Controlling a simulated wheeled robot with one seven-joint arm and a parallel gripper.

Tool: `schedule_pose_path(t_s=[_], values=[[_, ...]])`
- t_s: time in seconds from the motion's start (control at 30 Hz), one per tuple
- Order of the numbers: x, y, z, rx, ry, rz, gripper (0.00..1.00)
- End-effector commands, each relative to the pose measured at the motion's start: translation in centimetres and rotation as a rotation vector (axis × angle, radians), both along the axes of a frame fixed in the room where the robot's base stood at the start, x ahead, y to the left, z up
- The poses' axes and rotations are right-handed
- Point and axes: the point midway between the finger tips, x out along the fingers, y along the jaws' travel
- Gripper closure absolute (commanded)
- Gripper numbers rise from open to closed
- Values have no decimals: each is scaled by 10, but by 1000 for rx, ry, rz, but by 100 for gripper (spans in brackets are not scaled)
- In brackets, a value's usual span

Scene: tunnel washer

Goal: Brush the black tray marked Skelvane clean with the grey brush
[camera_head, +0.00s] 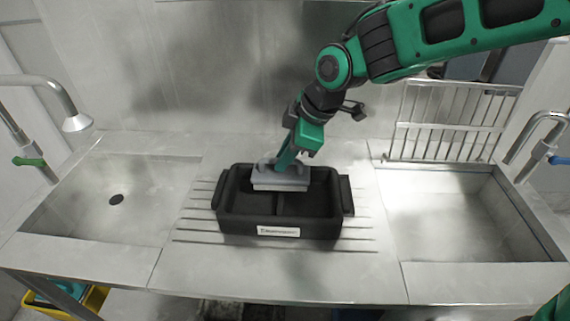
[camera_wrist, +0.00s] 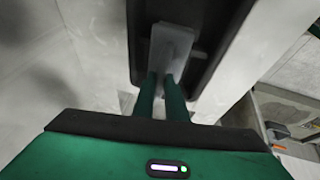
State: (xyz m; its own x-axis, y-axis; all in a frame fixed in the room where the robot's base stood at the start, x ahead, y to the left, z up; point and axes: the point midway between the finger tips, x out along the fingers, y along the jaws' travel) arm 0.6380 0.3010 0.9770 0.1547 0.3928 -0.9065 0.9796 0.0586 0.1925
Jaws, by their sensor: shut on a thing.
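The black tray (camera_head: 235,211) sits on the ribbed drainboard between two sinks. A white label is on its front wall, too small to read. Its inside looks dark, and I cannot make out any dirt. My gripper (camera_head: 290,162) is shut on the grey brush (camera_head: 280,182), held at the back part of the tray with its head across the tray's inside. I cannot tell whether the bristles touch the tray floor. In the wrist view the two green fingers (camera_wrist: 161,92) grip the grey brush (camera_wrist: 171,45) over the black tray (camera_wrist: 139,30).
An empty sink with a drain (camera_head: 117,199) is at the left, with a tap (camera_head: 76,122) above it. Another empty sink (camera_head: 455,215) is at the right, with a metal rack (camera_head: 450,125) behind it. The drainboard's front is clear. A yellow container (camera_head: 90,300) stands below left.

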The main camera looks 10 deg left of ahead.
Motion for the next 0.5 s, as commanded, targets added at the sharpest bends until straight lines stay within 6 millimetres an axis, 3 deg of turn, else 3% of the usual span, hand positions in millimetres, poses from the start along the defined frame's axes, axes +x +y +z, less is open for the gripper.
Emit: schedule_pose_path(t_s=[0.5], values=[[0,1,54,2,-2,1,100]])
